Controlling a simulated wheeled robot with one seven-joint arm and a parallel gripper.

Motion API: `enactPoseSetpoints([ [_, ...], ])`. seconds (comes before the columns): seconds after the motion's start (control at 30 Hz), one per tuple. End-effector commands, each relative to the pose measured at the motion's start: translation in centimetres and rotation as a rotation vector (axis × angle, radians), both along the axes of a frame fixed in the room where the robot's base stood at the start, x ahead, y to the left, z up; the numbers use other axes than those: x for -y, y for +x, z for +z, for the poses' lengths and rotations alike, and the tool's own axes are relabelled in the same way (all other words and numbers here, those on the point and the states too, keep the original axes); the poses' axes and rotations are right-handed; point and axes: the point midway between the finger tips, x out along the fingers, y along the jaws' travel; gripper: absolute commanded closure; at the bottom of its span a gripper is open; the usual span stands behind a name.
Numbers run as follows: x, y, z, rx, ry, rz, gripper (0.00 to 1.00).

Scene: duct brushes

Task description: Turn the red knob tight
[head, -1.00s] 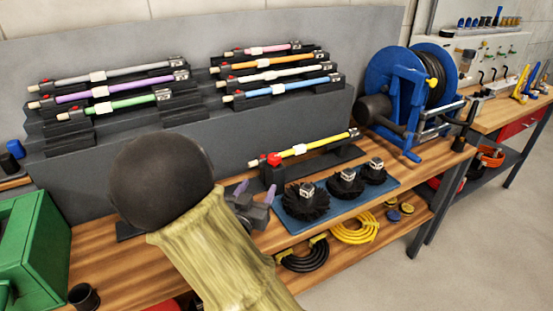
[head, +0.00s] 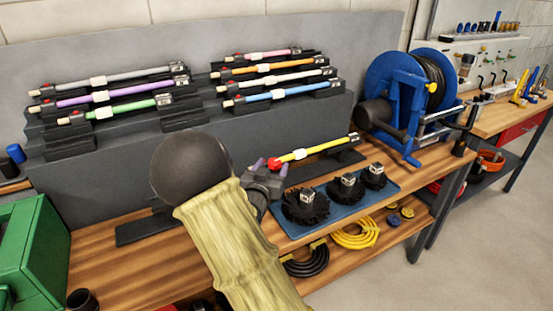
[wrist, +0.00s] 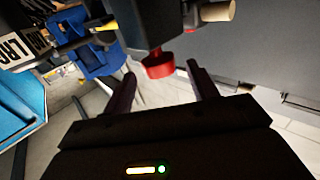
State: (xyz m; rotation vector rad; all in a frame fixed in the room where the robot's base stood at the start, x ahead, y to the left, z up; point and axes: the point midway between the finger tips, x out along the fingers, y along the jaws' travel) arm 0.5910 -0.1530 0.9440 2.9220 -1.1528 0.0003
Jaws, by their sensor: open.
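The red knob (head: 274,163) is at the left end of the yellow rod (head: 322,149), which lies in a black holder on the bench. My gripper (head: 275,178) is at the knob, its dark body just left of and below it; its fingers are mostly hidden in the head view. In the wrist view the red knob (wrist: 158,66) hangs below a dark block, and my open gripper (wrist: 161,76) has one finger on each side. A gap shows between the knob and each finger. I cannot tell how deep the knob sits between the fingertips.
A blue tray (head: 283,225) with several black brush heads lies just right of my gripper. A stepped grey rack (head: 300,115) with several coloured rods stands behind. A blue hose reel (head: 395,95) is at the right.

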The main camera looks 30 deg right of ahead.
Motion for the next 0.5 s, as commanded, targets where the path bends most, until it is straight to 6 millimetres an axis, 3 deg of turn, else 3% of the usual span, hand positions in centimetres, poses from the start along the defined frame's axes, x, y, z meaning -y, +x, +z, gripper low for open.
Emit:
enactPoseSetpoints([
  [0.2,2.5,2.7,0.0,0.001,-0.001,-0.002,0.42],
  [0.5,3.5,3.7,0.0,-0.001,0.001,0.000,0.42],
])
